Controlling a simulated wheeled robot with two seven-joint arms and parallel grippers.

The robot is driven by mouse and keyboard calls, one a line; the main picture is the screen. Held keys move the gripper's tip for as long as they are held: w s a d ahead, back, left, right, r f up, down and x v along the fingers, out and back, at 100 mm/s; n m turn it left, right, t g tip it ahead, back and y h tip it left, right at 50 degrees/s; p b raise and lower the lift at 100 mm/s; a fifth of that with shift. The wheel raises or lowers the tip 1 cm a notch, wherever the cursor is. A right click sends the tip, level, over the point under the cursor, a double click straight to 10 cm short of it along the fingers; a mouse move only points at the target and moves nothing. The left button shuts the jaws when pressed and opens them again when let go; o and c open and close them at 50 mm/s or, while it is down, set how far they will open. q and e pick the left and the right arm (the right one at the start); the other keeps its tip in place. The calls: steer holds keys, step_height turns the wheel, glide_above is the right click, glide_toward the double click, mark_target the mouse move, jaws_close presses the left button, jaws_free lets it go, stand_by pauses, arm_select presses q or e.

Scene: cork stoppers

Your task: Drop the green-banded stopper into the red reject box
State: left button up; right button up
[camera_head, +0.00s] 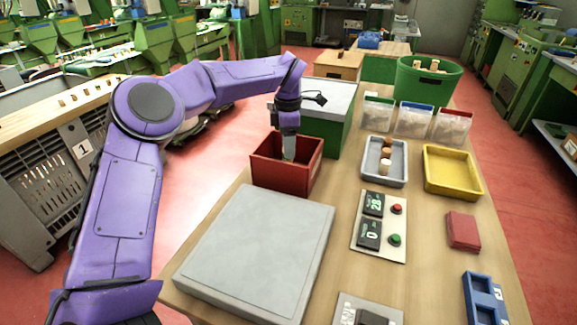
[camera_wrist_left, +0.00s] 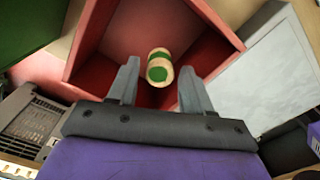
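The red reject box (camera_head: 287,177) stands on the table, left of the middle in the head view. Its red walls also fill the top of the left wrist view (camera_wrist_left: 120,40). My left gripper (camera_head: 289,153) points down into the box opening. In the left wrist view its two fingers are spread apart. The green-banded stopper (camera_wrist_left: 159,67), pale with a green end and a green band, shows between and beyond the fingertips, inside the box outline, with gaps on both sides. Whether it rests on the box floor cannot be told. My right gripper is not in view.
A grey tray (camera_head: 369,170) holds a few stoppers. A yellow tray (camera_head: 452,176), clear bags (camera_head: 413,122) and a green bin (camera_head: 427,82) stand to the right. A grey plate (camera_head: 258,250) lies in front of the box. A green box with a pale top (camera_head: 328,130) stands behind it.

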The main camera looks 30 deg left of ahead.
arm_select(q)
steer(key=shift+o, duration=0.3)
step_height(320, 180, up, 10)
steer(key=p, duration=0.1)
steer(key=shift+r, duration=0.25)
stand_by(0.3)
